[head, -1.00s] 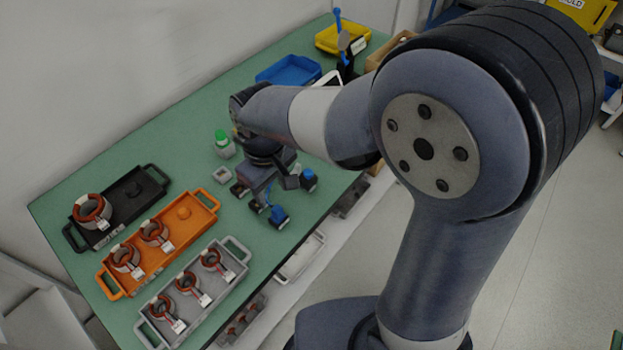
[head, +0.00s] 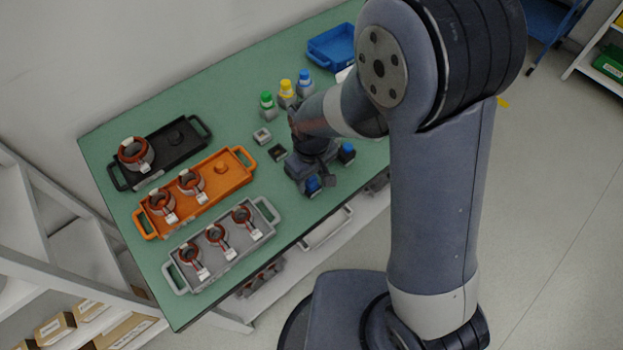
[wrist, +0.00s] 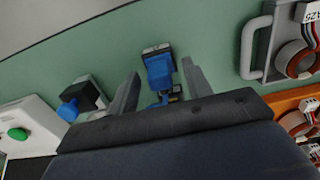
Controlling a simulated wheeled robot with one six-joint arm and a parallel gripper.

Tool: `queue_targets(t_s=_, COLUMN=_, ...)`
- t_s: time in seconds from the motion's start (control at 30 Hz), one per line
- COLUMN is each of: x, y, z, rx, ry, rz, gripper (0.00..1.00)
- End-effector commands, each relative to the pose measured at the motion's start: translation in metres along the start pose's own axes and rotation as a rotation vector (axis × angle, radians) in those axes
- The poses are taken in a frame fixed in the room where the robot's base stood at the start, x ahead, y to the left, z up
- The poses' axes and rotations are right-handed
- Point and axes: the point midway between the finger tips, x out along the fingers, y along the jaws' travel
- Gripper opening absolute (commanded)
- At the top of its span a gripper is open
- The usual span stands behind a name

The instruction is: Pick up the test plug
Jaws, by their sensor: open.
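A blue plug-like piece with a dark end (wrist: 158,70), which I take for the test plug, lies on the green table between my fingers in the wrist view. It also shows in the head view (head: 312,186), beside my gripper and near the table's front edge. My gripper (wrist: 160,76) is open, with one finger on each side of the piece. A gap shows between the piece and each finger. A second blue-and-black piece (wrist: 80,100) stands left of the fingers; it also shows in the head view (head: 346,152). My wrist hides the table under it.
A grey tray (head: 254,244), an orange tray (head: 224,183) and a black tray (head: 187,157) hold wound stators left of my gripper. Green-, yellow- and blue-capped bottles (head: 285,95) stand behind it. A white box with a green button (wrist: 20,125) is nearby.

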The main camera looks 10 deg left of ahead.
Motion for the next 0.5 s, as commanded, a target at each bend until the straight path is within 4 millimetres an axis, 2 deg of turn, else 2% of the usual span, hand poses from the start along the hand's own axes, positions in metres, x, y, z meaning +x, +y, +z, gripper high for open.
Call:
queue_targets(t_s=0.33, x=0.0059, y=-0.0001, z=0.0001, rx=0.000, ry=0.001, rz=0.000, gripper=0.46)
queue_targets(t_s=0.5, x=0.0057, y=-0.0001, z=0.0000, rx=0.000, ry=0.001, rz=0.000, gripper=0.33)
